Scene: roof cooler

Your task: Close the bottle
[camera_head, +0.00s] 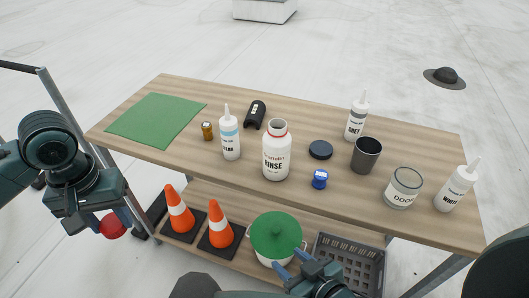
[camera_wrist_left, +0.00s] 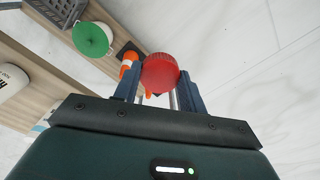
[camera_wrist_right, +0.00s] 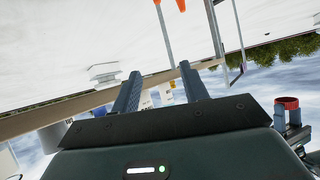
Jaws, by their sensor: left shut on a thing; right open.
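The white bottle labelled RINSE (camera_head: 276,160) stands upright near the middle of the table. Its top is uncapped, with a red band around the neck. My left gripper (camera_head: 110,222) is shut on a red ribbed cap (camera_wrist_left: 160,73), left of the table's front edge and well away from the bottle. The cap also shows at the left in the head view (camera_head: 113,228). My right gripper (camera_head: 294,263) is in front of the table, below the bottle in the picture. Its fingers are apart and empty, as the right wrist view also shows (camera_wrist_right: 160,87).
A green mat (camera_head: 155,118) covers the left end. Cones (camera_head: 221,222) and a green-lidded pot (camera_head: 276,235) are on the lower shelf.

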